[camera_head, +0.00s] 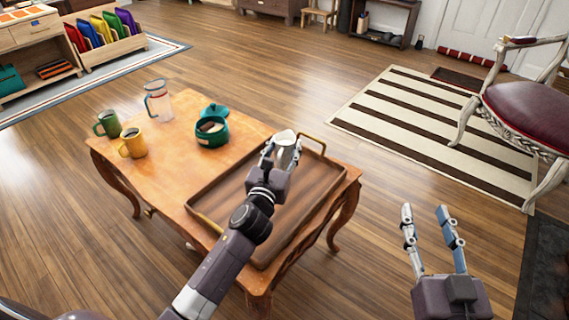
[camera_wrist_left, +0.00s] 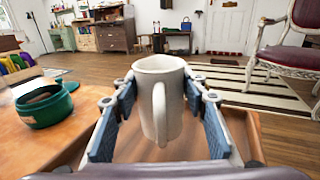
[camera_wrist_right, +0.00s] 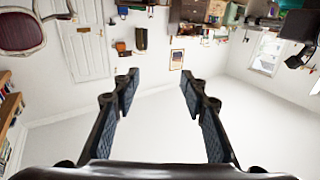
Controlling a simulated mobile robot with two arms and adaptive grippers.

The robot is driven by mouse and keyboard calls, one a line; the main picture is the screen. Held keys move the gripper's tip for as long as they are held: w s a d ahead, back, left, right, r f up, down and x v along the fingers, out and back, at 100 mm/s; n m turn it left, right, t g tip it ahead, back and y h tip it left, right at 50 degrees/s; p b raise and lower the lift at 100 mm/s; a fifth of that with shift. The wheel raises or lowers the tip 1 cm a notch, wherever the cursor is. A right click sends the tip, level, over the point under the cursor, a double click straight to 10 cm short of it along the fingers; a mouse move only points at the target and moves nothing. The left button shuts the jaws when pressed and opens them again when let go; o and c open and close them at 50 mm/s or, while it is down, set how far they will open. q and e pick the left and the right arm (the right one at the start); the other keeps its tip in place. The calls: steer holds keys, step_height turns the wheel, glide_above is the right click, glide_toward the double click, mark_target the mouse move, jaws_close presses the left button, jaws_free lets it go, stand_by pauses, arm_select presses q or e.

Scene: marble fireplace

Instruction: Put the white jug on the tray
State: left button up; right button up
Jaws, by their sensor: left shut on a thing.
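The white jug (camera_head: 286,150) is at the far part of the brown wooden tray (camera_head: 219,183), which lies on the wooden table. My left gripper (camera_head: 281,153) is shut on the jug from the near side. In the left wrist view the jug (camera_wrist_left: 160,95) stands upright between the two finger pads, its handle facing the camera. Whether the jug's base touches the tray is hidden by the gripper. My right gripper (camera_head: 430,217) is open and empty, right of the table over the floor; its spread fingers also show in the right wrist view (camera_wrist_right: 158,90).
A teal pot (camera_head: 212,128) stands left of the tray. A clear jug with a blue handle (camera_head: 158,102), a yellow mug (camera_head: 133,143) and a green mug (camera_head: 108,124) stand farther left. A red-seated chair (camera_head: 530,113) is at the right. The near part of the tray is bare.

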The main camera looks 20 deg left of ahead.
mark_target(284, 160)
arm_select(q)
steer(key=shift+f, duration=0.6)
step_height(284, 160, down, 3)
steer(key=shift+f+b, duration=0.2)
steer(key=shift+b, duration=1.05)
arm_select(e)
steer(key=s+r+t+y, duration=0.1)
steer(key=s+r+t, duration=0.1)
steer(key=r, duration=0.4)
steer(key=s+r+t+y, duration=0.1)
steer(key=s+r+t, duration=0.2)
steer(key=r+t, duration=0.2)
steer(key=shift+a+r+t, duration=0.15)
steer(key=shift+r+t, duration=0.15)
steer(key=shift+r, duration=0.95)
arm_select(q)
steer(key=shift+f, duration=0.15)
arm_select(e)
steer(key=shift+s+r, duration=0.1)
steer(key=shift+s, duration=0.15)
arm_select(q)
steer(key=o, duration=1.4)
steer(key=shift+o, duration=0.3)
steer(key=shift+f, duration=0.1)
arm_select(e)
steer(key=shift+s+r, duration=0.15)
steer(key=shift+r, duration=0.05)
